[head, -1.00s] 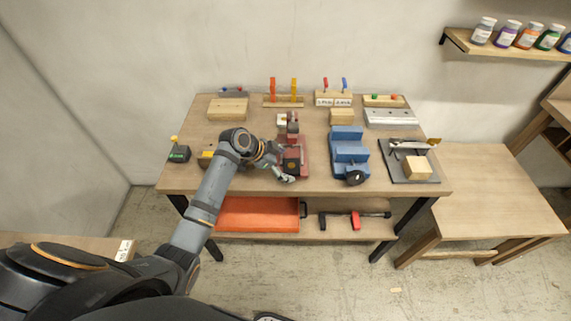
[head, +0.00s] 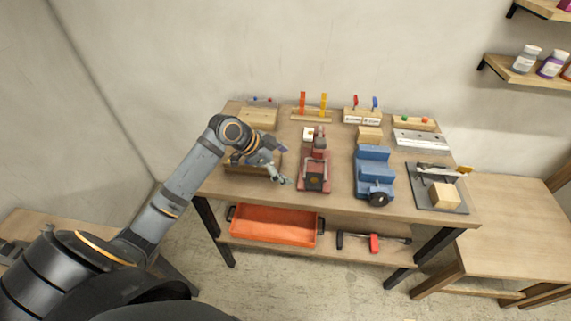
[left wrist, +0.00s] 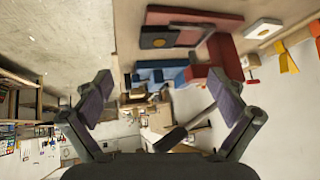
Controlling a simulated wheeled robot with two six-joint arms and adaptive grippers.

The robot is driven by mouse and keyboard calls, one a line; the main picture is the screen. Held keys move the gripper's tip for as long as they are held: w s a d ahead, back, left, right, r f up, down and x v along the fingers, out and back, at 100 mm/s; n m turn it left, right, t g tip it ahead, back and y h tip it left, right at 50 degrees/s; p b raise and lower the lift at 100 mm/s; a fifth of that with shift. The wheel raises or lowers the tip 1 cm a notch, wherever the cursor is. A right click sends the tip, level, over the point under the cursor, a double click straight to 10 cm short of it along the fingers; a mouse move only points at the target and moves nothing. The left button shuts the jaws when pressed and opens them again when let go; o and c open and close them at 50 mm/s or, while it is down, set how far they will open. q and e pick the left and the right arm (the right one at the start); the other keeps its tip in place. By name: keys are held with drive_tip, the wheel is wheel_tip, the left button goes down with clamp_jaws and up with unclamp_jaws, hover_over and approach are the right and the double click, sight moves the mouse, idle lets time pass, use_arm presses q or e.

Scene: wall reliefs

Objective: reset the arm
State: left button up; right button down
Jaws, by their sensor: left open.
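My left gripper (head: 284,165) is raised over the left part of the workbench (head: 338,202), left of the red machine (head: 315,172). In the left wrist view its two fingers (left wrist: 160,105) are spread wide with nothing between them. That view is tilted and shows the red machine (left wrist: 195,22) near the top. My left arm hides part of the bench's left side. My right gripper is not in view.
A blue stepped vise (head: 374,175) and a dark board with a wooden block (head: 445,194) stand to the right. Wooden blocks and racks line the back edge. An orange tray (head: 275,225) and a red-handled clamp (head: 374,243) are on the lower shelf.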

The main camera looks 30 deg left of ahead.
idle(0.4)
use_arm(q)
drive_tip(key=shift+n+y, duration=0.5)
drive_tip(key=shift+n, duration=0.2)
drive_tip(key=s+f, duration=0.1)
drive_tip(key=s+d+f, duration=0.1)
drive_tip(key=f, duration=0.1)
drive_tip(key=s+f, duration=0.1)
drive_tip(key=shift+s+d+f, duration=0.25)
drive_tip(key=shift+s+d, duration=0.05)
drive_tip(key=shift+s, duration=0.05)
drive_tip(key=s+a+f+n+g+y, duration=0.1)
drive_tip(key=s+f+n+y, duration=0.3)
drive_tip(key=s, duration=0.5)
drive_tip(key=s+a+f+n+g+y, duration=0.1)
drive_tip(key=s+f+n+y, duration=0.1)
drive_tip(key=s+n, duration=0.55)
drive_tip(key=s+a+f+m+g, duration=0.1)
drive_tip(key=a+f, duration=0.1)
drive_tip(key=f, duration=1)
drive_tip(key=s+a+f+m, duration=0.1)
drive_tip(key=s+f, duration=0.1)
drive_tip(key=f, duration=1.1)
drive_tip(key=s+a+f+g, duration=0.1)
drive_tip(key=s+f, duration=1.6)
drive_tip(key=s, duration=0.2)
drive_tip(key=shift+a+f+n, duration=0.15)
drive_tip(key=shift+f+n, duration=0.05)
drive_tip(key=shift+n, duration=0.15)
